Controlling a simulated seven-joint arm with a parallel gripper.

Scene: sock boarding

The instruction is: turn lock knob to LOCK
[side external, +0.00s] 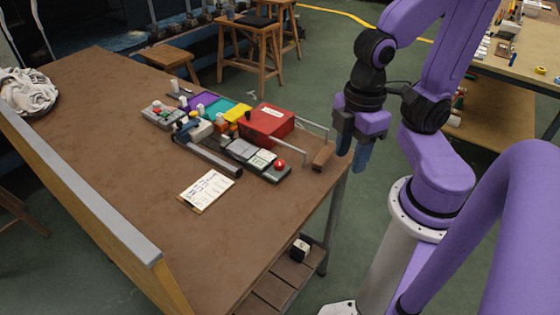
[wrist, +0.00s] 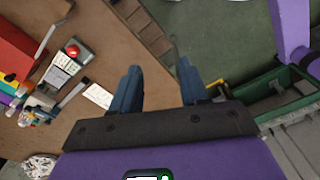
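My gripper (side external: 352,152) is open and empty, with its blue fingers hanging beyond the right edge of the table. In the wrist view the two blue fingertips (wrist: 160,72) stand well apart with nothing between them. A grey control panel (side external: 268,170) with a red button (side external: 280,165) sits on the table to the left of my gripper. It also shows in the wrist view (wrist: 58,66). I cannot make out which part is the lock knob, nor its setting; the small controls are too small to tell.
A red box (side external: 268,122), a handwritten note (side external: 206,191) and a brown block (side external: 322,157) lie on the brown table (side external: 120,140). A thin metal frame (side external: 312,128) stands near the red box. White cloth (side external: 28,92) lies at the far left. The table's front middle is clear.

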